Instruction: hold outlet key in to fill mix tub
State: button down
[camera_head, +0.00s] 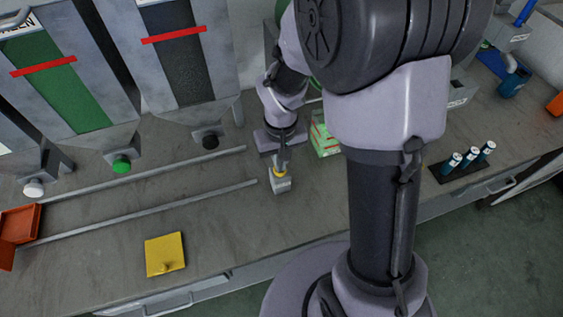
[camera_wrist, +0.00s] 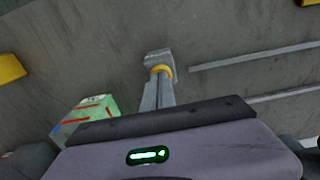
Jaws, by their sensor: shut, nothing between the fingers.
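My gripper (camera_head: 280,165) points down over the bench, right of the rails, with its fingers together; it also shows in the wrist view (camera_wrist: 158,90). A grey block with a yellow band (camera_head: 281,184) shows at the fingertips; I cannot tell whether it is part of the gripper. Three round outlet keys stand below the hoppers: white (camera_head: 33,188), green (camera_head: 121,164) and black (camera_head: 210,141). My gripper is apart from all of them, nearest the black one. An orange-red open container (camera_head: 20,225) sits at the rails' left end; I cannot tell if it is the mix tub.
Two metal rails (camera_head: 150,212) run along the bench below the hoppers. A yellow plate with a knob (camera_head: 165,254) lies near the front edge. A green-white box (camera_head: 323,140) stands right of my gripper. A dark rack with small cylinders (camera_head: 462,168) is farther right.

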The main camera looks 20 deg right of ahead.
jog(key=shift+s+f, duration=0.6)
jog(key=shift+w, duration=0.15)
jog(key=r+p, duration=0.2)
jog(key=w+r+p, duration=0.1)
jog(key=r+p, duration=0.1)
jog(key=shift+w+r, duration=0.15)
notch_tip(320, 180, up, 11)
jog(key=p, duration=0.3)
jog(key=shift+f+p, duration=0.2)
jog(key=shift+p, duration=0.2)
jog(key=shift+s, duration=0.2)
dwell(0.6)
